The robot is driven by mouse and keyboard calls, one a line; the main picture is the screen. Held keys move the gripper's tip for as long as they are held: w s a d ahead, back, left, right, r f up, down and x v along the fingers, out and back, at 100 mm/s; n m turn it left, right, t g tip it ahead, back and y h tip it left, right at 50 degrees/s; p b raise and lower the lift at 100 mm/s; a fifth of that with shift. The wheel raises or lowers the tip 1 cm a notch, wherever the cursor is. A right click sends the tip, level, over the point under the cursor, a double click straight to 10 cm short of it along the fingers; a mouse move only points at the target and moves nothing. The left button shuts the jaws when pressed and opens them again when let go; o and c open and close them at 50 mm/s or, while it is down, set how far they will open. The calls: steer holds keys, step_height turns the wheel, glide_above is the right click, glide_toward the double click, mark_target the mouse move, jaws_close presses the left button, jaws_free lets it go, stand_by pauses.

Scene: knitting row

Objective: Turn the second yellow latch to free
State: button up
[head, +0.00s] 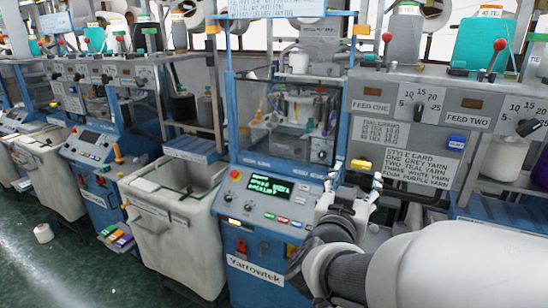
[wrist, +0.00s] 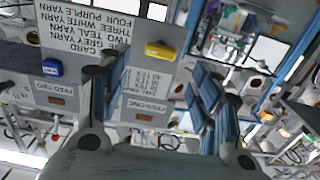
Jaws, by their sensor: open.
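A yellow latch (head: 361,165) sits at the lower left of the grey feed panel, beside the blue machine's window. It is close to my gripper (head: 357,178), just beyond the fingertips. In the wrist view, which is upside down, the yellow latch (wrist: 160,51) lies level, between and beyond the two fingers. My gripper (wrist: 162,75) is open and empty there, with no visible contact on the latch. A blue latch (head: 456,144) sits farther right on the same panel and also shows in the wrist view (wrist: 52,68). I cannot tell which yellow latch counts as second.
The feed panel (head: 430,100) carries dials, a red-knobbed lever (head: 387,38) and a style card (head: 416,165). A control console (head: 268,196) with a lit display stands left of my gripper. A grey bin (head: 172,190) and free floor (head: 70,255) lie farther left.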

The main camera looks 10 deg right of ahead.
mark_target(361, 167)
steer(key=x, duration=0.7)
steer(key=shift+w+d+b, duration=0.2)
steer(key=shift+w+b, duration=0.15)
steer(key=shift+c, duration=0.2)
steer(key=c, duration=1)
